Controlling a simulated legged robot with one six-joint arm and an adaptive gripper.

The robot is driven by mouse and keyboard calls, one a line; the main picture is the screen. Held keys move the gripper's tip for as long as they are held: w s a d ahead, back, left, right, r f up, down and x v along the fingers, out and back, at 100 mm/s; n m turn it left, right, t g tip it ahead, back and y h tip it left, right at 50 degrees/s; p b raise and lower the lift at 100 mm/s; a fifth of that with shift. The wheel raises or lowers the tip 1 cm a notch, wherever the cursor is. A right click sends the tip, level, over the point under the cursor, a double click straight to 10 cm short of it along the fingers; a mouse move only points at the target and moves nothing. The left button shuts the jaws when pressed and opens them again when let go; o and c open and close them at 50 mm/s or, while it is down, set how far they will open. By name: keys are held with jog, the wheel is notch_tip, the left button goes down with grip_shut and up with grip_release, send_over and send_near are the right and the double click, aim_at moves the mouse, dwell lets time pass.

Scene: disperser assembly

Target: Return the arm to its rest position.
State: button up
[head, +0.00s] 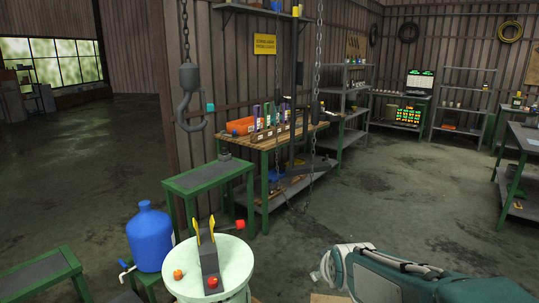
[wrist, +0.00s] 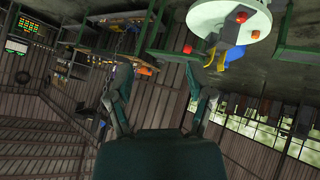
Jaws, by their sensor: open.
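My gripper (wrist: 162,85) shows in the wrist view, which is turned upside down. Its two fingers are spread wide apart with nothing between them. A teal and white part of my arm (head: 390,277) lies low at the right of the head view. The fingers cannot be made out clearly there. A round pale table (head: 235,258) stands to the left of the arm in the head view, apart from it. On it is a grey block (head: 209,266) with yellow upright pieces.
An orange object (head: 178,275) and a red one (head: 212,282) are on the round table. A blue jug (head: 150,238) stands left of it. A green bench (head: 208,177) and a wooden workbench (head: 262,139) are behind. A hook (head: 189,98) hangs above. Floor at right centre is clear.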

jog(key=s+d+r+m+g, duration=0.1)
jog(key=s+m, duration=0.2)
jog(key=s, duration=0.9)
jog(key=s+d+r+m+g, duration=0.1)
jog(key=s+m+g, duration=0.1)
jog(key=s, duration=0.9)
jog(key=shift+s+d+r+m, duration=0.25)
jog(key=shift+s+d+m, duration=0.15)
jog(key=shift+m, duration=0.1)
